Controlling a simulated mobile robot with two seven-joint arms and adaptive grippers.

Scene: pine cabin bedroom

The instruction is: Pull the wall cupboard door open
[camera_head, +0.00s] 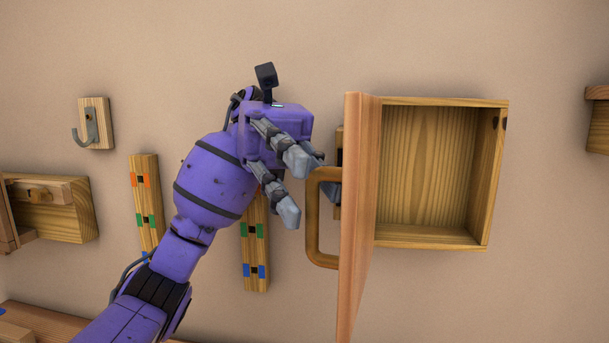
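The wall cupboard (430,238) is a pine box on the wall, right of centre. Its door (360,215) is hinged at the left side and stands wide open, seen nearly edge-on and swung out toward me. The cupboard's inside is in plain view and empty. A brown loop handle (313,225) is on the door's outer face. My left gripper (296,188) is just left of the handle, its grey fingers spread apart and the visible tips outside the loop. A grey part shows behind the handle; whether it touches is unclear. My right gripper is out of view.
Two upright wooden strips with coloured marks (146,205) (256,245) are on the wall, one partly behind my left arm. A metal hook on a board (95,124) and a wooden latch box (55,210) are at left. A wooden piece (597,120) is at the right edge.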

